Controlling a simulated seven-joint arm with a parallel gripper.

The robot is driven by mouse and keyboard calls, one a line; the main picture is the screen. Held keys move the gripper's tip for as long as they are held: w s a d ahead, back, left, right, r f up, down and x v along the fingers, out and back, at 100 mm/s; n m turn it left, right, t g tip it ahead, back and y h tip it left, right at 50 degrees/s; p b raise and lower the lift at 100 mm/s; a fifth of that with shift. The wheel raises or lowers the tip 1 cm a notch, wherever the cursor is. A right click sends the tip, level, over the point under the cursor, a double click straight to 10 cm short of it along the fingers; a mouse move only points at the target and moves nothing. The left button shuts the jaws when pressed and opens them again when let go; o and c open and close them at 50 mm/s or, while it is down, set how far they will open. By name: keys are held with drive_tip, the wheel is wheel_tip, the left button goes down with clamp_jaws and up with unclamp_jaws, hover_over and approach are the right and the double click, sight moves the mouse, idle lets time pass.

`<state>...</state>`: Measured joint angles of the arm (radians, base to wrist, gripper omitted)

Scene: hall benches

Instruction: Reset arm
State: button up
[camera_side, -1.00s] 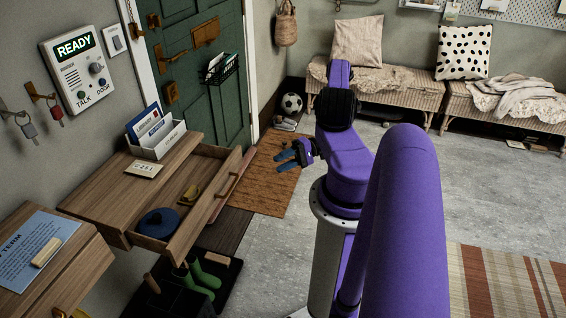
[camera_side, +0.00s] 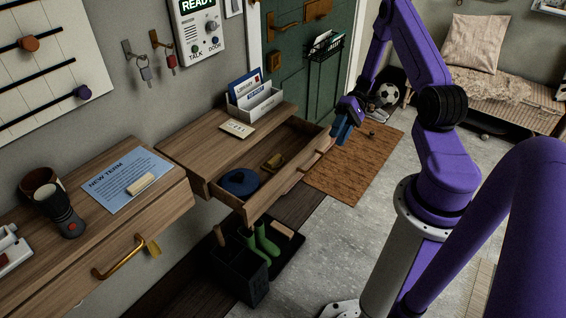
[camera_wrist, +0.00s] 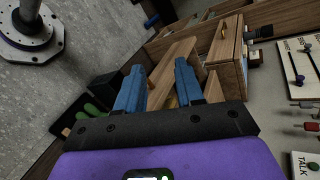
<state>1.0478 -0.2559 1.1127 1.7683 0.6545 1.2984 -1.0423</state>
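My gripper (camera_side: 342,128) is in the side view, beside the far end of the open drawer (camera_side: 247,206), with its blue fingers pointing down. In the wrist view the two blue fingers of my gripper (camera_wrist: 158,88) stand apart with nothing held between them. Wooden furniture (camera_wrist: 172,62) shows beyond the fingers there. From the side view I cannot tell the exact gap between the fingers and the drawer front. My purple arm is bent.
The drawer holds a blue round item (camera_side: 240,182) and a yellowish item (camera_side: 274,161). A white letter holder (camera_side: 262,104) stands on the bench top. Green boots (camera_side: 266,240) and a dark bin (camera_side: 238,272) are below. A brown mat (camera_side: 362,160) lies by the door.

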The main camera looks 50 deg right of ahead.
drive_tip(key=s+a+r+n+g+h, duration=0.1)
drive_tip(key=a+r+n+g+h, duration=0.35)
drive_tip(key=a, duration=0.45)
drive_tip(key=s+a+r+n+g+h, duration=0.1)
drive_tip(key=a+r+n+h, duration=0.35)
drive_tip(key=a+r, duration=0.3)
drive_tip(key=s+a+r+n+t+h, duration=0.1)
drive_tip(key=s+a+r+n+t, duration=0.2)
drive_tip(key=s, duration=0.3)
drive_tip(key=s+a+r+n+t+h, duration=0.2)
drive_tip(key=s+a+r+n+t, duration=0.1)
drive_tip(key=s+a, duration=0.3)
drive_tip(key=shift+s+r+n, duration=0.5)
drive_tip(key=shift+s, duration=0.1)
